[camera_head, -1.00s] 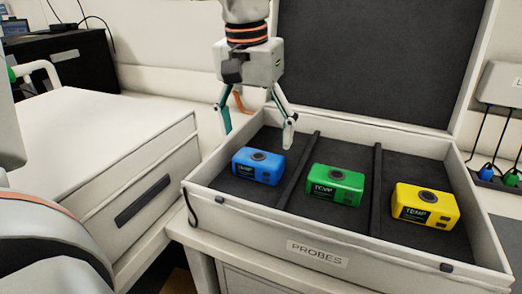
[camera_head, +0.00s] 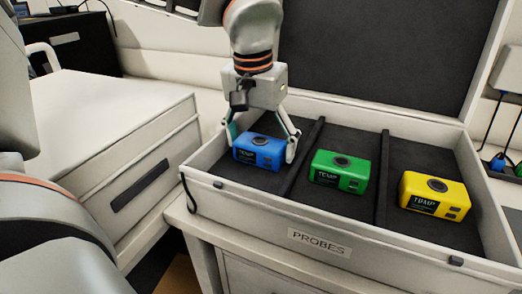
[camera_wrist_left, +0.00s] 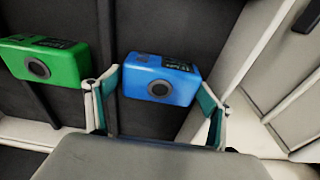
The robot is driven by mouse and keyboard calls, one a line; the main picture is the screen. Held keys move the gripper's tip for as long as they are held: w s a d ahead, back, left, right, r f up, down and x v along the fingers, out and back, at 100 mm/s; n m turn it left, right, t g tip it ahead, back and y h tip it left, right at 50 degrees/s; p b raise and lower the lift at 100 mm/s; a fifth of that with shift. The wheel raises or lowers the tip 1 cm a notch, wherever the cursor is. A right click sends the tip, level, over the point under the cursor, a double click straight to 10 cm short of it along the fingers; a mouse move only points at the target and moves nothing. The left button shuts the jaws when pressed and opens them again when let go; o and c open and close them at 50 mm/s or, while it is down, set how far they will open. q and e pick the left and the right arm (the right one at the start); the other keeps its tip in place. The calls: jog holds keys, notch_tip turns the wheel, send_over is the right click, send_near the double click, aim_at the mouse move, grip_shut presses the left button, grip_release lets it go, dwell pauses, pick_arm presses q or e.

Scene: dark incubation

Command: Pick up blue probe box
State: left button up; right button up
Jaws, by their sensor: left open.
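The blue probe box (camera_head: 258,151) lies in the left compartment of the open probes case (camera_head: 262,214). It has a dark round button on top and a "TEMP" label on its front. My left gripper (camera_head: 262,142) points down over it, fingers open on either side of the box. In the left wrist view the blue box (camera_wrist_left: 161,80) sits between the two spread fingers (camera_wrist_left: 160,112), with a gap visible on the right side. I cannot tell whether the left-hand finger touches it. My right gripper is not in view.
A green probe box (camera_head: 340,172) lies in the middle compartment and a yellow one (camera_head: 435,196) in the right. Dark dividers (camera_head: 305,163) separate them. The case's raised lid (camera_head: 385,55) stands behind. A white drawer cabinet (camera_head: 110,140) is at left.

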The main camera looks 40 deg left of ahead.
pick_arm(q)
jog(key=c, duration=1.2)
jog(key=shift+r, duration=0.15)
jog(key=shift+c, duration=0.2)
